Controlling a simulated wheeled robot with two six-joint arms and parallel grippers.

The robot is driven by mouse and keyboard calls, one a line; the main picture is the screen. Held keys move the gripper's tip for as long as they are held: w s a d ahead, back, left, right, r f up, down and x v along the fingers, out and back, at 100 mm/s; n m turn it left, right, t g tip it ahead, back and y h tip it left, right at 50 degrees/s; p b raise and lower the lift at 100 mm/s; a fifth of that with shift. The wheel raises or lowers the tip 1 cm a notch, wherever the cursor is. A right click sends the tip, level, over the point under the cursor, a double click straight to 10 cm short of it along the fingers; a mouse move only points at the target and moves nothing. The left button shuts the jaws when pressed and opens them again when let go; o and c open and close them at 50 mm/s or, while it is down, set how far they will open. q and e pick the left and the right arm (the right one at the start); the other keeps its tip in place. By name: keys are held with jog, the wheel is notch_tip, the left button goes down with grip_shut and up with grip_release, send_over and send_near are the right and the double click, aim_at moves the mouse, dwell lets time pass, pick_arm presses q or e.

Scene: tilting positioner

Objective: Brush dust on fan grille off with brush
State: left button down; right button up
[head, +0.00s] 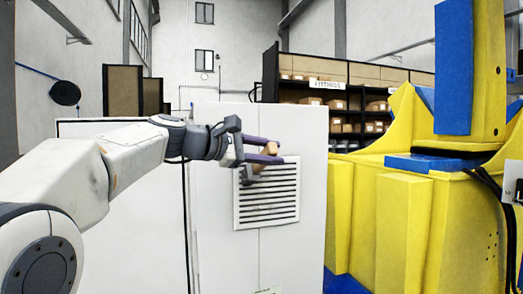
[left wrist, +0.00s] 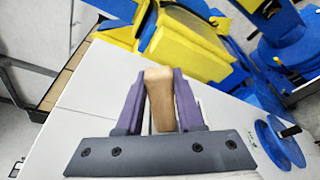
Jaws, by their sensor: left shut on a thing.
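The fan grille (head: 266,217) is a white square panel with dark horizontal slats on the front of a white cabinet (head: 225,240). My left gripper (head: 269,151) is at the upper edge of the grille in the head view, its purple fingers shut on the tan wooden handle of the brush (head: 271,148). The handle also shows between the fingers in the left wrist view (left wrist: 160,95). The bristles are hidden or too small to tell, and I cannot tell whether they touch the grille. Dust on the slats is not clear at this size. My right gripper is out of view.
A large yellow and blue positioner (head: 402,220) stands right of the cabinet. A shelf of boxes (head: 340,105) is behind. Blue discs (left wrist: 282,142) show at the right in the left wrist view. The space left of the grille, before the cabinet, holds my left arm.

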pick_arm(q)
jog(key=w+d+p, duration=0.3)
jog(key=d+p, duration=0.1)
jog(key=d, duration=0.7)
jog(key=shift+w, duration=0.3)
dwell(0.6)
jog(key=s+d+b, duration=0.1)
jog(key=s+b, duration=0.1)
jog(key=s, duration=0.3)
jog(key=shift+s+d+b, duration=0.35)
jog(key=shift+s+d, duration=0.05)
